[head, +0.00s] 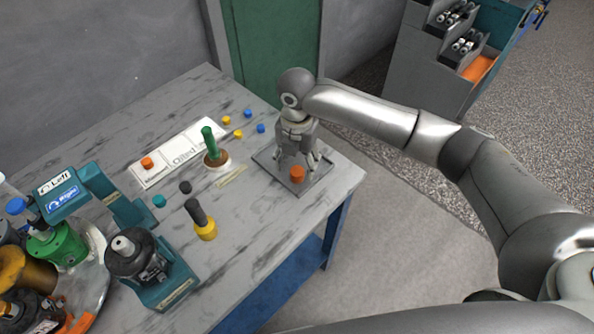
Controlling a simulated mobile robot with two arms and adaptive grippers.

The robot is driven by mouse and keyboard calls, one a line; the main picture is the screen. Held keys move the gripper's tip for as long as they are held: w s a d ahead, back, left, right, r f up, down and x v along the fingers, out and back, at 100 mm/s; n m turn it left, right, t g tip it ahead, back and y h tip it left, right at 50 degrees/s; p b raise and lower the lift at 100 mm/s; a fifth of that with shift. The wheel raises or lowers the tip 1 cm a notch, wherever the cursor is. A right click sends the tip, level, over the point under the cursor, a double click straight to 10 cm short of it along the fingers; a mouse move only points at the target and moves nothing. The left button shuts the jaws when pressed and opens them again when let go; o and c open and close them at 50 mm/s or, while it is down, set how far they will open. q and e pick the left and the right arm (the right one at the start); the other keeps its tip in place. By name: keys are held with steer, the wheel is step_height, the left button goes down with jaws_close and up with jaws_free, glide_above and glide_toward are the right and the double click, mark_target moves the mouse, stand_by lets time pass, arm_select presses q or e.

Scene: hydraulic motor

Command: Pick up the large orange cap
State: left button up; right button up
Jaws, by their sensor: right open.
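An orange cap (297,174) stands on a grey square tray (268,160) near the table's right corner. It looks like the larger of two orange caps. My right gripper (298,157) points down over the tray with its fingers spread open. The fingertips are just above and behind this cap in the picture; I cannot tell whether they touch it. The other orange cap (147,162) looks smaller and sits on a white labelled mat (178,152) farther left. My left gripper is not in view.
A green-handled tool (209,143) and a yellow-and-black tool (203,222) stand on the marbled table (255,245). Teal fixtures (165,275) and motor parts crowd the left. The table front beside the tray is clear.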

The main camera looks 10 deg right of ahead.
mark_target(296, 173)
steer(key=shift+f, duration=1.3)
steer(key=c, duration=0.8)
steer(key=shift+r, duration=0.1)
